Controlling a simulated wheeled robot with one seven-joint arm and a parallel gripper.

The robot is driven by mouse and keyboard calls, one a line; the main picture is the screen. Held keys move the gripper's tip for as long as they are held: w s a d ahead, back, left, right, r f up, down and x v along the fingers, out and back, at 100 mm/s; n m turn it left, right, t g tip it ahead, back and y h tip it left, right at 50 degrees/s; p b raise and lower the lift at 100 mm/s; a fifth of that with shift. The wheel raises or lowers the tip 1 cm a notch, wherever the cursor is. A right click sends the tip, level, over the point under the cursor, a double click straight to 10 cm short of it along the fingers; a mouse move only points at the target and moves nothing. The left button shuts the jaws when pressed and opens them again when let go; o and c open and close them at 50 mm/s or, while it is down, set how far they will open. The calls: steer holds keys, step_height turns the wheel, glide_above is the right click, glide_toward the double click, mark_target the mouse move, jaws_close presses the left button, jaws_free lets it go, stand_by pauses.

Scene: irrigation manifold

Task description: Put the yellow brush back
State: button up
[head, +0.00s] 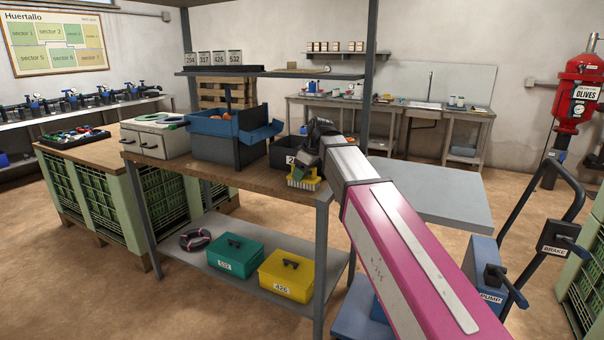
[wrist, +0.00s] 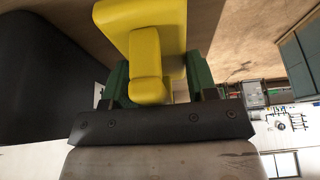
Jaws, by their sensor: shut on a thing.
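The yellow brush (head: 304,184) is at the right end of the wooden worktop, with its pale bristles facing down. My gripper (head: 300,174) is shut on it from above. In the wrist view the yellow brush (wrist: 148,45) sits between the green fingers of my gripper (wrist: 155,82). I cannot tell whether the bristles touch the worktop. The gripper and arm hide part of the brush in the head view.
A dark bin (head: 287,152) stands close behind the brush; a large dark shape fills the wrist view's left. A blue toolbox (head: 225,135) is further left on the worktop (head: 250,178). A rack post (head: 322,250) stands just right. Green (head: 235,256) and yellow (head: 287,275) cases sit below.

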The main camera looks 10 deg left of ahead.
steer(key=o, duration=0.9)
steer(key=shift+f, duration=0.1)
steer(key=v, duration=1.2)
